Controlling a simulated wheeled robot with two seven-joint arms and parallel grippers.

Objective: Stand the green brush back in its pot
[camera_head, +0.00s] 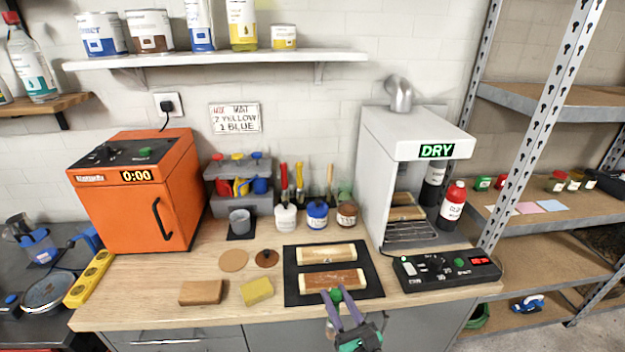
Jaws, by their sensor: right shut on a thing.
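My right gripper (340,309) is at the front edge of the bench, its purple fingers shut on a small green thing (336,295), which looks like the green brush. Most of it is hidden by the fingers. It is over the front of the black mat, close to the nearer wooden piece (331,281); I cannot tell whether they touch. A white jar (286,218), a blue jar (317,215) and a brown jar (346,214) stand at the back. A grey pot (240,221) stands left of them. I cannot tell which pot is the green brush's. My left gripper is not in view.
The black mat (292,292) bears two wooden pieces. An orange oven (138,190) stands left, and a grey drying cabinet (377,170) right. A control box (446,270) lies before the cabinet. A yellow sponge (256,291) and tan block (201,292) lie left of the mat.

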